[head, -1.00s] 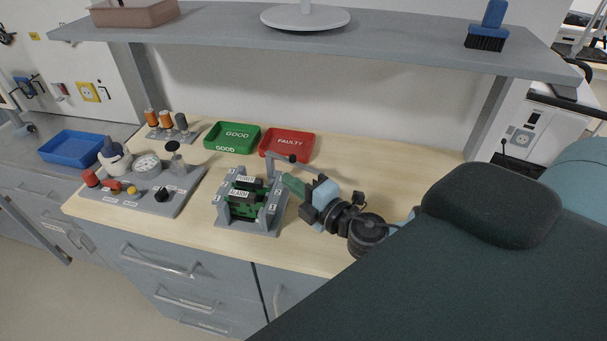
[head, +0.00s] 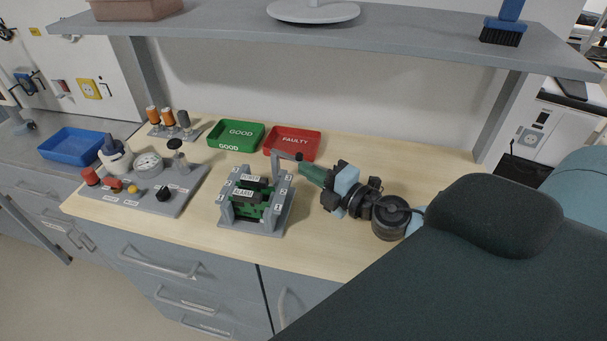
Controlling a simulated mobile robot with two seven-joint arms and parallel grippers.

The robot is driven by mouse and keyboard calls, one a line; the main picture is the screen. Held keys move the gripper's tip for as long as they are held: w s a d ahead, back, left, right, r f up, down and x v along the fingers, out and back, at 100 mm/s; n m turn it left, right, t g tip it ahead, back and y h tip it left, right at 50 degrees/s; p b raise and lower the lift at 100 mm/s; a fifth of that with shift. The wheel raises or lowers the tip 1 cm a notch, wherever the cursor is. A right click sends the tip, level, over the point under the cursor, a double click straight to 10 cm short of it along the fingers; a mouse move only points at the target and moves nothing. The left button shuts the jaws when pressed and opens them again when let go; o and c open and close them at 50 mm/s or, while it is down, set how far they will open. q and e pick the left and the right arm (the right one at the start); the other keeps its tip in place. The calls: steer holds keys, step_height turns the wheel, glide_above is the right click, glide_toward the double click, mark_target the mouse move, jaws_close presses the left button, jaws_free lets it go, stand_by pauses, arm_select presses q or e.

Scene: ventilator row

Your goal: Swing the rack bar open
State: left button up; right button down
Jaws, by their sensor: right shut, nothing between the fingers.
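The grey rack (head: 226,214) stands on the bench with green boards (head: 251,197) in it, labelled POWER and ALARM. Its grey bar (head: 284,155) is raised at the back right of the rack. The bar points right, clear of the boards, and ends in a black knob (head: 299,157). My right gripper (head: 302,168) is right of the rack, its green fingertips shut and empty, just in front of the knob. I cannot tell whether they touch it. My left gripper is not in view.
A green GOOD tray (head: 236,147) and a red FAULTY tray (head: 310,154) lie behind the rack. A grey panel (head: 187,196) with a knob and gauge is left. A shelf (head: 400,36) hangs above. Bench right of the red tray is clear.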

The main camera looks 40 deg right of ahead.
steer(key=shift+w+d+n+g+y+b, duration=0.15)
steer(key=shift+d+n+g+y+b, duration=0.35)
steer(key=shift+d+n+y+b, duration=0.55)
steer(key=shift+w+d, duration=0.25)
steer(key=shift+d, duration=0.1)
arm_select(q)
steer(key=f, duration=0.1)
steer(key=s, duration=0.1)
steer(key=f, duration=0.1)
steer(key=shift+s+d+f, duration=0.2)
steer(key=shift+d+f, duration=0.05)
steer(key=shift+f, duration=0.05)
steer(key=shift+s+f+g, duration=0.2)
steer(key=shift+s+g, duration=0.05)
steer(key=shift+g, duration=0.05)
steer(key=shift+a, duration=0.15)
